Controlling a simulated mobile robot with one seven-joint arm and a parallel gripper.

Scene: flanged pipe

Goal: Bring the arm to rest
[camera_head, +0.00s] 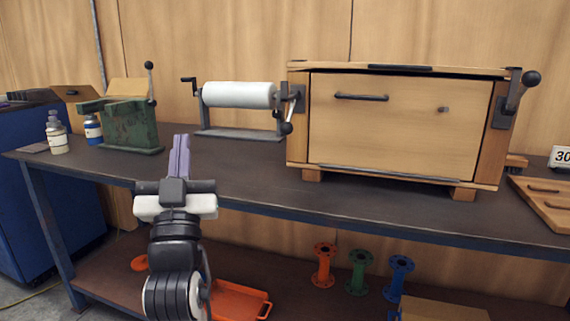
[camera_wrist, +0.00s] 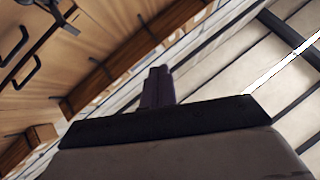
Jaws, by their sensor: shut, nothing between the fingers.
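My gripper (camera_head: 180,156) is at the left centre of the head view, raised in front of the dark workbench (camera_head: 235,165), its fingers pointing up. Its purple fingers are shut together with nothing between them. The fingers also show in the wrist view (camera_wrist: 158,86), pointing up at the wall and ceiling. My gripper appears apart from everything around it. The arm below it hides part of the bench edge and lower shelf.
A wooden cabinet (camera_head: 400,125) with crank handles stands on the bench at right. A white roller (camera_head: 238,95) and a green vise-like block (camera_head: 128,125) stand behind my gripper. Orange (camera_head: 324,265), green (camera_head: 359,272) and blue (camera_head: 399,275) flanged pipes stand on the lower shelf, near an orange tray (camera_head: 240,300).

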